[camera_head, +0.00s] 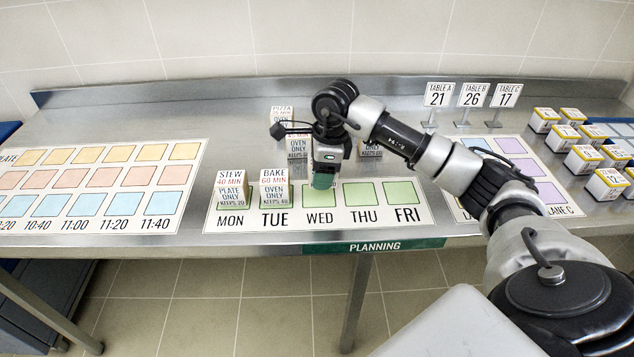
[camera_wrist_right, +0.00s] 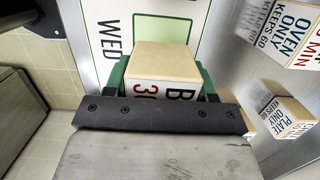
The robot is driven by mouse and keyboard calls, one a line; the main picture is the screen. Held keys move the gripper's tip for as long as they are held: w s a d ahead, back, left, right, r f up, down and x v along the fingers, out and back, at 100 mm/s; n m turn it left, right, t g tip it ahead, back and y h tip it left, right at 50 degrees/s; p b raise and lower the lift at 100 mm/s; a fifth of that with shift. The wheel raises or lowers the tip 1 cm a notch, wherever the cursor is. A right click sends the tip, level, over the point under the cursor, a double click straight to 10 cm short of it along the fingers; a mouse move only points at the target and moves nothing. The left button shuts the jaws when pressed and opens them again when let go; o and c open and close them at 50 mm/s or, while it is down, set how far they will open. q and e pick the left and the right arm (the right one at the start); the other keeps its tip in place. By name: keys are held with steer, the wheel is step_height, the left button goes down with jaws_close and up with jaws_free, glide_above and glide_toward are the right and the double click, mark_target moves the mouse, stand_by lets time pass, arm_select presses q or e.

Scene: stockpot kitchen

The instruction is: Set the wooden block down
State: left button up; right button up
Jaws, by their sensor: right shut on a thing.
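My right gripper (camera_head: 323,181) is over the WED square of the planning mat (camera_head: 425,212). In the right wrist view, the gripper (camera_wrist_right: 163,75) is shut on the wooden block (camera_wrist_right: 162,58), with green fingertips on both sides. The block has a plain tan top and a white printed face with partly hidden black and red text. In the head view the gripper hides the block. I cannot tell whether its underside touches the mat. The STEW block (camera_head: 232,188) stands on MON and the BAKE block (camera_head: 273,188) on TUE. My left gripper is not in view.
More printed blocks stand behind the mat, including the PIZZA block (camera_head: 281,112). The THU square (camera_head: 361,194) and FRI square (camera_head: 400,192) are empty. Table signs (camera_head: 439,96) and several yellow-and-white boxes (camera_head: 583,159) are at the right. A coloured time chart (camera_head: 105,180) is at the left.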

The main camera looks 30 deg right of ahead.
mark_target(318, 195)
steer(key=shift+w+a+f, duration=0.3)
steer(key=shift+f, duration=0.1)
steer(key=shift+f+p, duration=0.35)
steer(key=shift+f, duration=1.55)
steer(key=shift+f, duration=0.2)
steer(key=o, duration=1)
steer(key=r, duration=0.4)
steer(key=d+r+b, duration=0.1)
steer(key=r, duration=0.3)
steer(key=s+r, duration=0.1)
steer(key=r, duration=0.3)
steer(key=shift+d+r, duration=0.15)
steer(key=shift+d, duration=0.1)
